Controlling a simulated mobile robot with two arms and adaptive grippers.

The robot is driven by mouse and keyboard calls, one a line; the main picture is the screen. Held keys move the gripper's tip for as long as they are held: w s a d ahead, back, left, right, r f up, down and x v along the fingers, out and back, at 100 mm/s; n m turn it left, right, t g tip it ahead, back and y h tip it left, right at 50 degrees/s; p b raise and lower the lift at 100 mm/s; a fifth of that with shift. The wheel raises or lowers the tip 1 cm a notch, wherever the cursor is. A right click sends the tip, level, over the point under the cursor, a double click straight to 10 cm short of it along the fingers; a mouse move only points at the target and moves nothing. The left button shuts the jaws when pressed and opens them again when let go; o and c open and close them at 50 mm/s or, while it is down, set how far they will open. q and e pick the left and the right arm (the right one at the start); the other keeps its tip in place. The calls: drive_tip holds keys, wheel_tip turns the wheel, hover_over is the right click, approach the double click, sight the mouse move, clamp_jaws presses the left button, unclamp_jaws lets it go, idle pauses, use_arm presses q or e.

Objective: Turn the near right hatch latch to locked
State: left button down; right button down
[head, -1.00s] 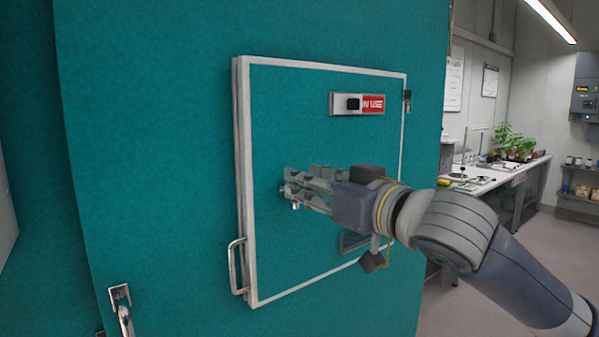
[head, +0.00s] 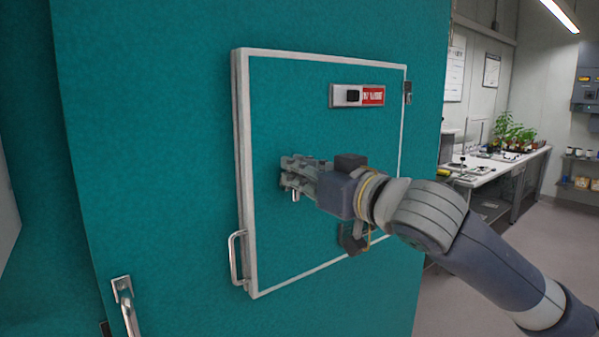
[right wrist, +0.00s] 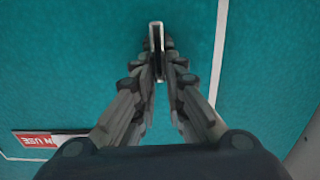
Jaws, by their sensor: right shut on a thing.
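The hatch (head: 310,110) is a teal panel with a pale frame, closed in a large teal wall. Its latch (right wrist: 156,30) is a slim metal lever, seen in the right wrist view between my fingertips. In the head view only a small bright end of the latch (head: 296,196) shows below my fingers, and it points downward. My right gripper (head: 287,172) is shut on the latch, at the left middle of the hatch; the fingers also show in the right wrist view (right wrist: 158,68). The latch's pivot is mostly hidden. My left gripper is not in view.
A red-and-silver sign slider (head: 358,96) is on the hatch's upper part. A metal pull handle (head: 237,258) is at its lower left. Another handle (head: 127,305) is on the wall below. A bench (head: 495,170) with plants stands at the right, with open floor before it.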

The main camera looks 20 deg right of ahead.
drive_tip(key=shift+n, duration=0.3)
drive_tip(key=n+p, duration=0.1)
drive_tip(key=a+n+p, duration=0.1)
drive_tip(key=n+p, duration=0.1)
drive_tip(key=shift+s, duration=0.15)
drive_tip(key=n+p, duration=0.1)
drive_tip(key=n, duration=0.1)
drive_tip(key=n+p, duration=0.1)
drive_tip(key=n, duration=0.1)
drive_tip(key=a+n+p, duration=0.1)
drive_tip(key=n, duration=0.1)
drive_tip(key=shift+s+f+n, duration=0.2)
drive_tip(key=shift+f+n, duration=0.2)
drive_tip(key=n+p, duration=0.1)
drive_tip(key=n, duration=0.1)
drive_tip(key=f+n+p, duration=0.1)
drive_tip(key=n, duration=0.1)
drive_tip(key=shift+a, duration=0.15)
drive_tip(key=shift+s+f+n+p, duration=0.1)
drive_tip(key=shift+f+n+p, duration=0.25)
drive_tip(key=shift+n, duration=0.55)
drive_tip(key=shift+f+n+p, duration=0.1)
drive_tip(key=shift+n+p, duration=0.4)
drive_tip(key=shift+n, duration=0.4)
drive_tip(key=c, duration=1.6)
unclamp_jaws()
drive_tip(key=shift+c, duration=0.2)
